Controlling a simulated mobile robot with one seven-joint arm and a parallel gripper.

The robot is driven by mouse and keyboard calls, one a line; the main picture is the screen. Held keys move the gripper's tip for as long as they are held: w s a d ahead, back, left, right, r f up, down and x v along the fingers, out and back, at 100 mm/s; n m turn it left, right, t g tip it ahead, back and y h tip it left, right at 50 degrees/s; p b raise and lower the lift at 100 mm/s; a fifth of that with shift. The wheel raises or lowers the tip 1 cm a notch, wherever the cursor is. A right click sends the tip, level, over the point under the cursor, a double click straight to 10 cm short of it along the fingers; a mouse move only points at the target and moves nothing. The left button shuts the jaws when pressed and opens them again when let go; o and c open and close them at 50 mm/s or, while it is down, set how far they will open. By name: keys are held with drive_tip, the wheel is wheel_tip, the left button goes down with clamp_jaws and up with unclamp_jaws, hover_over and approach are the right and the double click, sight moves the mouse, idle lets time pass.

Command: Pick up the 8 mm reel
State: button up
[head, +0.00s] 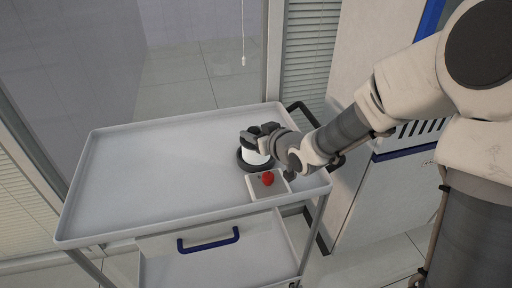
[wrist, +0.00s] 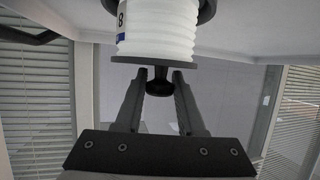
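The 8 mm reel (head: 257,157) has a white wound body and dark flanges. It stands on the grey cart top, near its right end. In the wrist view the reel (wrist: 160,35) appears upside down, with part of a blue label and an "8" at its left edge. A black knob (wrist: 159,84) projects from its near flange. My gripper (wrist: 160,72) has its two fingers apart, one on each side of the knob. Whether they touch it is hard to tell. In the head view my gripper (head: 259,131) is at the top of the reel and partly hides it.
A small pale box with a red button (head: 267,178) sits on the cart just in front of the reel. The cart top (head: 160,170) is bare to the left. The cart has a raised rim and a black handle (head: 300,108) at the right. A window wall stands behind.

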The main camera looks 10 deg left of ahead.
clamp_jaws()
idle(0.9)
